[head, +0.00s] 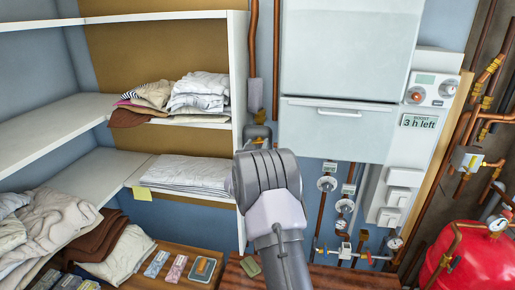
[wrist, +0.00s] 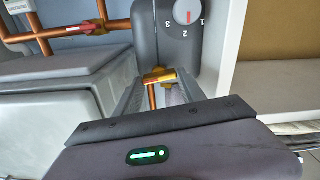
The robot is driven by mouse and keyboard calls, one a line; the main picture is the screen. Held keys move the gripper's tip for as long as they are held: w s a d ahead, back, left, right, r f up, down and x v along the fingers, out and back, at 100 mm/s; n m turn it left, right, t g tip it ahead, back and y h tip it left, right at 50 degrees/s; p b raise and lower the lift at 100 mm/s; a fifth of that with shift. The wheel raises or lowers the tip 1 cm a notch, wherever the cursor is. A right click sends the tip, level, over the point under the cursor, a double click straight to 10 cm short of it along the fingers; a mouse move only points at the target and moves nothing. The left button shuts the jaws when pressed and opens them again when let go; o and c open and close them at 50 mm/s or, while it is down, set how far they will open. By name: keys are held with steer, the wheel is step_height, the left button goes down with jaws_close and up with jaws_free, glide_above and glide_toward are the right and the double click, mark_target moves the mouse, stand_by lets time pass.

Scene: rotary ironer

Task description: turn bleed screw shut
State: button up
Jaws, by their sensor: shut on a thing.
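In the wrist view my gripper (wrist: 160,82) reaches forward with its two grey fingers on either side of a small brass piece (wrist: 158,75), which looks like the bleed screw. The fingers are shut on it. It sits just below a dark grey valve body with a numbered dial (wrist: 187,12). A short copper-coloured stem shows between the fingers. The screw's slot or turn angle cannot be made out.
White shelves (head: 237,75) with folded linen stand close on the left. A white cabinet (head: 345,50) and a control panel (head: 433,90) are on the right. Copper pipes (wrist: 60,32) with a red lever (wrist: 88,28) run beside the valve. A red tank (head: 475,265) is at the lower right.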

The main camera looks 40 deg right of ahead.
steer(key=n+b, duration=0.1)
steer(key=n, duration=0.2)
steer(key=shift+f+n+b, duration=0.1)
steer(key=shift+n+b, duration=0.2)
steer(key=n, duration=0.4)
steer(key=shift+n, duration=0.3)
steer(key=n, duration=0.4)
steer(key=shift+w+a+p, duration=0.1)
steer(key=shift+p, duration=0.2)
steer(key=shift+f+n+p, duration=0.1)
steer(key=shift+n+p, duration=0.35)
steer(key=shift+n, duration=1.65)
steer(key=o, duration=1.4)
steer(key=shift+c, duration=0.2)
